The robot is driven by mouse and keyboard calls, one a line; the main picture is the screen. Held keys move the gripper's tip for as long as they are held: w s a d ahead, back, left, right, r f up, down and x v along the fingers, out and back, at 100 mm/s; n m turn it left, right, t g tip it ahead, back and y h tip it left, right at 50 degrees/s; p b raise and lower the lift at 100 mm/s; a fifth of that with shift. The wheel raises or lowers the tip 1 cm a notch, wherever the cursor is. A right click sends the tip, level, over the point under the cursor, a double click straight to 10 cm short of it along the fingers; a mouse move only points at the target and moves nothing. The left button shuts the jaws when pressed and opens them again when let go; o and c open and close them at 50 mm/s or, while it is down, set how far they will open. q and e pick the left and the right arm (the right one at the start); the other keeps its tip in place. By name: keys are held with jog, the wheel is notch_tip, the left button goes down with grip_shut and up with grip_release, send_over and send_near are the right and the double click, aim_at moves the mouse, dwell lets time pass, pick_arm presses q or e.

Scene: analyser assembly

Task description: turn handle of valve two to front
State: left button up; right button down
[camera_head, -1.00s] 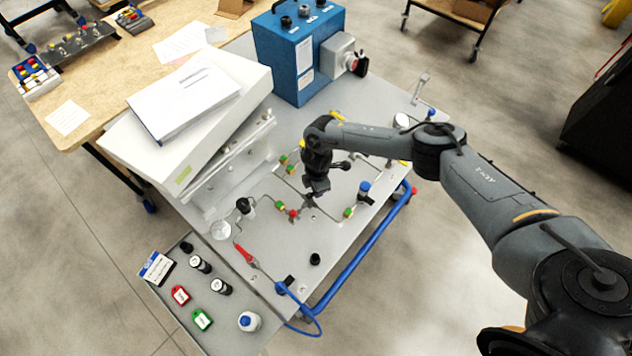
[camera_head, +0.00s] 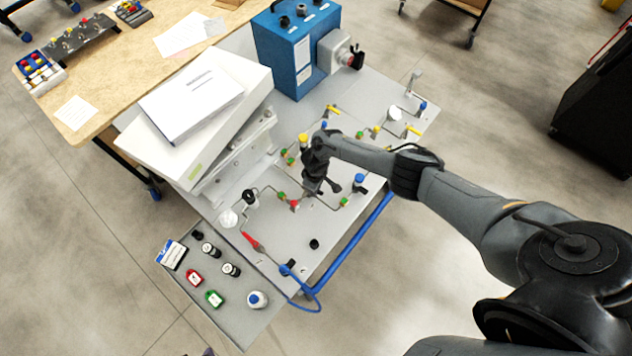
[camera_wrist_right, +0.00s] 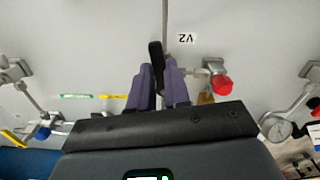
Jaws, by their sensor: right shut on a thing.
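In the right wrist view the label V2 (camera_wrist_right: 187,38) reads upside down on the grey panel. The black handle (camera_wrist_right: 156,55) of valve two stands beside it, its tip sticking out past the purple fingers of my right gripper (camera_wrist_right: 163,82). The gripper is shut on the handle. A fitting with a red cap (camera_wrist_right: 221,86) lies just right of the fingers. In the head view my right gripper (camera_head: 312,188) is low over the panel's middle and hides the handle. My left gripper is in neither current view.
The panel carries thin pipes, coloured fittings, a blue-capped valve (camera_head: 360,180) and a gauge (camera_wrist_right: 276,127). A blue box (camera_head: 300,60) and a white case (camera_head: 215,110) stand behind and left. A grey tray (camera_head: 240,325) with small items is at the front.

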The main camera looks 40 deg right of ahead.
jog(key=shift+a+r+m+p, duration=0.1)
jog(key=shift+a+m+p, duration=0.15)
jog(key=shift+m, duration=0.3)
jog(key=shift+a+m+p, duration=0.1)
jog(key=shift+m+p, duration=0.25)
jog(key=shift+m, duration=0.2)
jog(key=c, duration=1.1)
grip_release()
notch_tip(320, 180, up, 11)
jog(key=p, duration=0.3)
jog(key=shift+p, duration=0.3)
